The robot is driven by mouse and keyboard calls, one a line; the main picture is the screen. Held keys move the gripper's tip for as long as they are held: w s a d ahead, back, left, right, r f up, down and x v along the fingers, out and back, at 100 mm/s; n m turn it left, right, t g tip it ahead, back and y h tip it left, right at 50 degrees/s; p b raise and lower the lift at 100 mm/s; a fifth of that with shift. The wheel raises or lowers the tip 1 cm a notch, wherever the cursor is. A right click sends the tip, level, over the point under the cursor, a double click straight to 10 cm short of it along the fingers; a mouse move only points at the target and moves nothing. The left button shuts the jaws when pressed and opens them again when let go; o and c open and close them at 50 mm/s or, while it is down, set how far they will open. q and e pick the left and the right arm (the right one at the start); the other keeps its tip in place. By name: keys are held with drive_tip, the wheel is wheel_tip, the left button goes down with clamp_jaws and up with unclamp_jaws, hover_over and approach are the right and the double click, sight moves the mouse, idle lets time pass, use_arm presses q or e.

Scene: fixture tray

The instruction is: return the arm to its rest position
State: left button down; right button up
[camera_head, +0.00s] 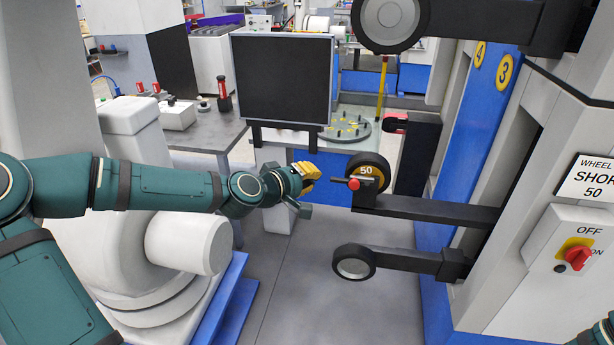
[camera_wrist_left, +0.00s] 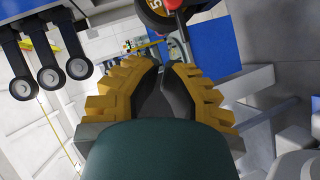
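My left arm reaches in from the left in the head view, roughly level. In the left wrist view the gripper (camera_wrist_left: 164,68) shows both yellow fingers with dark inner pads. The fingertips are just left of, and apart from, the red-tipped lever at the black wheel marked 50 (camera_head: 369,172). Part of this wheel (camera_wrist_left: 162,14) also shows at the top of the left wrist view. Only a teal bit of my right arm shows at the lower right; its gripper is out of view.
A grey cabinet with a red switch (camera_head: 577,258) and dark arms (camera_head: 430,208) projecting left stands at the right. A black panel (camera_head: 283,79) stands behind the gripper. A white machine (camera_head: 185,243) is below my left arm. Open floor (camera_head: 320,295) lies below the gripper.

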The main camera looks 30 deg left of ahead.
use_arm(q)
drive_tip(key=shift+s+a+r, duration=0.1)
drive_tip(key=shift+s, duration=0.2)
idle(0.4)
drive_tip(key=s+d+f+m+g+h+b, duration=0.1)
drive_tip(key=s+d+f+m+g, duration=0.15)
drive_tip(key=d+f, duration=0.7)
drive_tip(key=s+d+f+m+g+h+b, duration=0.15)
drive_tip(key=s+d+f+g, duration=0.35)
drive_tip(key=f, duration=0.7)
drive_tip(key=s+d+f+m+g+y, duration=0.1)
drive_tip(key=s+f+m+g, duration=0.1)
drive_tip(key=s+f, duration=0.4)
drive_tip(key=s+d+f+m+g+y, duration=0.1)
drive_tip(key=s+d+f+m+g, duration=0.1)
drive_tip(key=s+f, duration=0.4)
drive_tip(key=shift+s+d+f+m, duration=0.25)
drive_tip(key=shift+f+m, duration=0.35)
drive_tip(key=shift+f, duration=0.8)
drive_tip(key=shift+w+d+g, duration=0.1)
drive_tip(key=shift+g, duration=0.15)
